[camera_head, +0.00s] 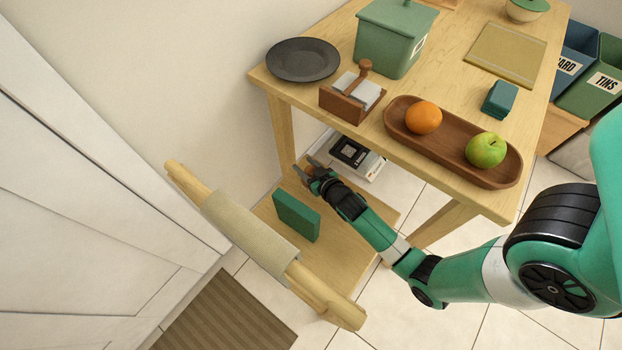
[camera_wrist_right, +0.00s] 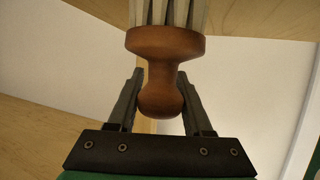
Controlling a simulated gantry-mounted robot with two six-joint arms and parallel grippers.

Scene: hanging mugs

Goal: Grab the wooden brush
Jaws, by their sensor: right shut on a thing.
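The wooden brush (camera_wrist_right: 165,45) has a reddish-brown body with a rounded knob handle and pale bristles. In the right wrist view its handle sits between the two dark fingers of my right gripper (camera_wrist_right: 160,100), with the bristles pointing to the top of the picture. My right gripper is shut on that handle. In the head view my right gripper (camera_head: 309,174) is beside the table's near side, above the lower shelf. Only a small brown bit of the brush (camera_head: 308,169) shows there, mostly hidden by the fingers. My left gripper is not in view.
The wooden table (camera_head: 465,95) holds a dark plate (camera_head: 303,60), a green canister (camera_head: 390,42), a napkin holder (camera_head: 352,98) and a fruit tray (camera_head: 400,128). A cloth-wrapped wooden bar (camera_head: 250,228) crosses the foreground.

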